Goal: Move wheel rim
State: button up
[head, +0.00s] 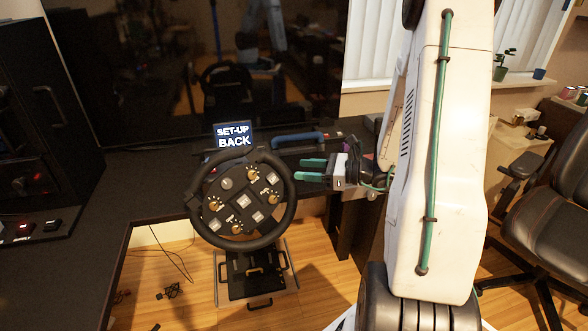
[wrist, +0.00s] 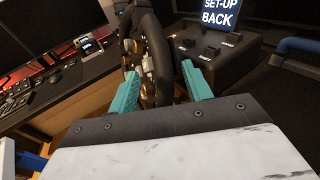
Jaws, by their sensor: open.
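The racing wheel (head: 241,200) is in the middle of the head view, with a dark round rim, buttons and knobs on its face. Its rim (wrist: 158,60) shows edge-on in the wrist view, running up between the two teal fingers. My gripper (head: 311,170) is open just to the right of the wheel, its teal fingertips pointing left at the right side of the rim. In the wrist view my gripper (wrist: 158,88) has one finger on each side of the rim. Whether either finger touches the rim I cannot tell.
A lit sign reading "SET-UP BACK" (head: 234,136) stands behind the wheel. A blue handle (head: 298,140) is behind my gripper. A large dark screen (head: 150,70) stands at the back. A black chair (head: 545,215) is at the right, and pedals (head: 255,272) are below the wheel.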

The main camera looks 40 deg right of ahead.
jog(key=v, duration=0.2)
jog(key=shift+s+d, duration=0.15)
jog(key=shift+s, duration=0.1)
